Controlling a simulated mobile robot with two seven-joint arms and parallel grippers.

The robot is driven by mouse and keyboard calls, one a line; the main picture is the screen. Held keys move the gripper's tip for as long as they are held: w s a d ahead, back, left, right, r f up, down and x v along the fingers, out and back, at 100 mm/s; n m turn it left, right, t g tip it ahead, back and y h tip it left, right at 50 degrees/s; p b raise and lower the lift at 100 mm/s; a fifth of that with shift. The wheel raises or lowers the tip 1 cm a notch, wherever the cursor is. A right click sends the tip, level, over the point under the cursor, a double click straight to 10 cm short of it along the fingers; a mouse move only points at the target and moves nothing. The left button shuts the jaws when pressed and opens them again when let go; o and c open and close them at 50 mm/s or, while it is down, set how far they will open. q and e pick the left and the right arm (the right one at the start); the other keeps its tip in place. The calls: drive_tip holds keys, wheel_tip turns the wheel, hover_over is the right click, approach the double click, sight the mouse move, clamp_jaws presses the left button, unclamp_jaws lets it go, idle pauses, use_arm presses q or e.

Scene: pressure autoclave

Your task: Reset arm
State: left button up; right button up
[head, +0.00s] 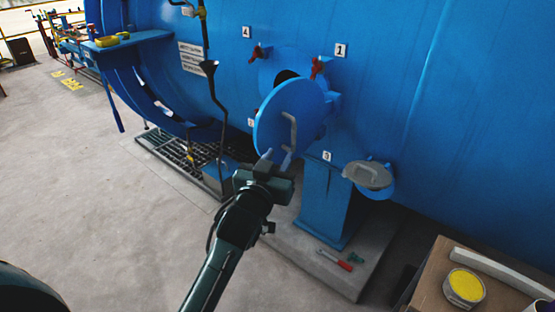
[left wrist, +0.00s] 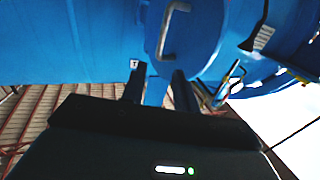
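My left gripper (head: 277,159) is in front of the lower part of the round blue hatch door (head: 280,125) of the autoclave. Its two fingers are apart with nothing between them, and they show in the left wrist view (left wrist: 158,88) too. The door stands ajar, with a dark opening behind it. A grey bar handle (head: 292,130) on the door is just above the fingertips; it also shows in the left wrist view (left wrist: 172,28). Whether the fingers touch the door I cannot tell. My right gripper is not in view.
The blue autoclave (head: 385,90) fills the back. A blue pedestal (head: 325,205) stands under the hatch, beside a round grey lid (head: 368,175). A red-handled tool (head: 335,260) lies on the plinth. A box with a yellow tin (head: 465,287) is at lower right. Floor at left is clear.

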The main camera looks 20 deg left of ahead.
use_arm(q)
drive_tip(key=s+d+f+m+g+h, duration=0.2)
drive_tip(key=s+f+g, duration=0.5)
drive_tip(key=s+f, duration=1.8)
drive_tip(key=shift+s+f+m+g+h, duration=0.3)
drive_tip(key=shift+f+h, duration=0.1)
drive_tip(key=shift+f, duration=0.4)
